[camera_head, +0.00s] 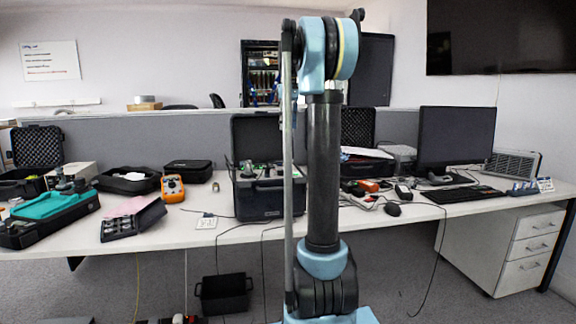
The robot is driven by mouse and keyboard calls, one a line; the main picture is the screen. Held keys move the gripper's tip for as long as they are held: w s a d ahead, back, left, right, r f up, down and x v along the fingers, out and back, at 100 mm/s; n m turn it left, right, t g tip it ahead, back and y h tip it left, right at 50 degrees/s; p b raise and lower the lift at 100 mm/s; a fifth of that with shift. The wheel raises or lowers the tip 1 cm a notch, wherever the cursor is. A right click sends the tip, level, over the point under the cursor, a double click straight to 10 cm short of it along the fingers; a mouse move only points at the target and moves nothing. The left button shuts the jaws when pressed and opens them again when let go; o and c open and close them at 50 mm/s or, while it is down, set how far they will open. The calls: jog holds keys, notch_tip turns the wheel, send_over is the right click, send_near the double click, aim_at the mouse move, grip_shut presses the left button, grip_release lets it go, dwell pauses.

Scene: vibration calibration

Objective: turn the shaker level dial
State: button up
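A dark case (262,200) with its lid raised stands on the desk at the middle of the view, just left of my arm. It looks like a shaker unit. Small knobs and fittings show on its top panel, but they are too small to tell which is the level dial. My upright blue and black arm stands close in front and hides what lies behind it, at the case's right side. My gripper does not show clearly in this view, so its fingers cannot be seen.
A black bin (223,294) and loose cables are below.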

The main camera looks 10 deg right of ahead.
aim_at(289, 165)
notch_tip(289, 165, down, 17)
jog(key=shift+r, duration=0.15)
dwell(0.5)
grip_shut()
